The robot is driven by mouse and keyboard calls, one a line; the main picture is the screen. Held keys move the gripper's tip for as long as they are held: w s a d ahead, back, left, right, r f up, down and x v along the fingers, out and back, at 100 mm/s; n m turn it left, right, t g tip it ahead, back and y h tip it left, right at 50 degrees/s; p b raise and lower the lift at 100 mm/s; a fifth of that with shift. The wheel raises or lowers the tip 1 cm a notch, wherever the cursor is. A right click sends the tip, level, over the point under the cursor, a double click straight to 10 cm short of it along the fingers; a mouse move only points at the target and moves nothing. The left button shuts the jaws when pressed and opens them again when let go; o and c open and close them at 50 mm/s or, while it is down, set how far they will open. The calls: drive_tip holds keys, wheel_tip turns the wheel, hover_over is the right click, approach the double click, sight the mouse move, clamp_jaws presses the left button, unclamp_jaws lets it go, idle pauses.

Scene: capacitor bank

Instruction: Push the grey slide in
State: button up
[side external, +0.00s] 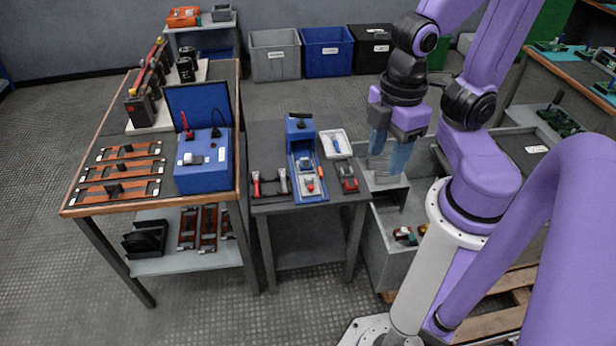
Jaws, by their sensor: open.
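A blue fixture (300,140) stands on the small dark table in the middle, with a black handle at its far end. Grey parts sit in its channel. The one nearest the front, which looks like the grey slide (309,190), carries a small red piece and lies at the front end of the blue base. How far it sticks out is too small to tell. My gripper (387,163) hangs to the right of the table, fingers pointing down. It is open and empty, apart from the fixture.
A white tray (346,152) and a red-and-black part (347,178) lie right of the fixture. Red-and-grey clamps (270,186) lie left of it. A blue box (202,172) with a raised lid stands on the left bench. A grey bin (375,240) stands below my gripper.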

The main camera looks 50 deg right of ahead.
drive_tip(key=c, duration=0.5)
drive_tip(key=shift+w+a+f, duration=0.1)
drive_tip(key=shift+w+a, duration=0.05)
drive_tip(key=shift+w, duration=0.1)
clamp_jaws()
drive_tip(key=w+a+f+m, duration=0.3)
drive_tip(key=w, duration=0.4)
drive_tip(key=w+a+f+m, duration=0.2)
drive_tip(key=w+m, duration=0.1)
drive_tip(key=w, duration=0.5)
drive_tip(key=w+d+f+m+t, duration=0.1)
drive_tip(key=w+d+f+m, duration=0.1)
drive_tip(key=w+f+m, duration=0.35)
drive_tip(key=w+d+f+m+t, duration=0.1)
drive_tip(key=w+d+f+m, duration=0.15)
drive_tip(key=w+f, duration=0.5)
drive_tip(key=s+d+f+m+h, duration=0.1)
drive_tip(key=s+d+f+m, duration=0.1)
drive_tip(key=d+f+m, duration=0.4)
drive_tip(key=s+d+f+m+h, duration=0.1)
drive_tip(key=s+d+f+m, duration=0.1)
drive_tip(key=d+f, duration=0.65)
drive_tip(key=shift+s+a+x, duration=0.1)
drive_tip(key=shift+s+x, duration=0.05)
drive_tip(key=shift+x, duration=1.55)
drive_tip(key=shift+s+a+x, duration=0.1)
drive_tip(key=shift+s+x, duration=0.1)
drive_tip(key=shift+x, duration=1.5)
